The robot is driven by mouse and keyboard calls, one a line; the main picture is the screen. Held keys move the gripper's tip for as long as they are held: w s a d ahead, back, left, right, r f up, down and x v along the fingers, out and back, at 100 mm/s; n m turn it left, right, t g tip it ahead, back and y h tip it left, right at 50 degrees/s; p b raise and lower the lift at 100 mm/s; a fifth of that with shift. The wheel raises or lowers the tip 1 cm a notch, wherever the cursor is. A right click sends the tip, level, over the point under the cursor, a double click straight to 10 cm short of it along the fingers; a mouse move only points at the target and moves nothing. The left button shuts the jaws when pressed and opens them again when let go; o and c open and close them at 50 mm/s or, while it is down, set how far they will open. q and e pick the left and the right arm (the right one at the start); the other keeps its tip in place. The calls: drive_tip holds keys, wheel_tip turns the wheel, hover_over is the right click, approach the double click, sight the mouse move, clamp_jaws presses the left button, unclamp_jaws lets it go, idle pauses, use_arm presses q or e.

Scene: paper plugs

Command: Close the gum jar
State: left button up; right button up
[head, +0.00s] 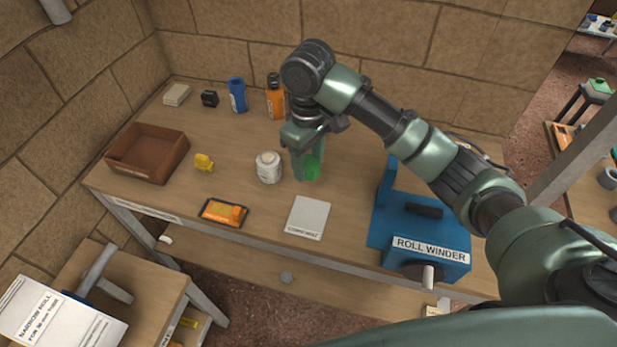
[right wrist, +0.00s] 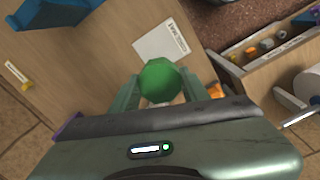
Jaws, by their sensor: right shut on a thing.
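A small white jar (head: 268,168), which I take to be the gum jar, stands upright on the workbench left of my right gripper. My right gripper (head: 306,165) points down and is shut on a green lid (head: 312,167), just right of the jar and apart from it. In the right wrist view the green lid (right wrist: 160,82) sits between the two fingers and hides what lies behind it. The small picture does not clearly show the jar's mouth. My left gripper is not in view.
A white card (head: 307,217) lies in front of the gripper, and a blue roll winder (head: 425,235) stands to the right. An orange-screened device (head: 223,212), a yellow piece (head: 204,162) and a brown tray (head: 152,177) are left. Blue (head: 238,95) and orange (head: 275,101) bottles stand behind.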

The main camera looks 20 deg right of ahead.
drive_tip(key=shift+r, duration=0.65)
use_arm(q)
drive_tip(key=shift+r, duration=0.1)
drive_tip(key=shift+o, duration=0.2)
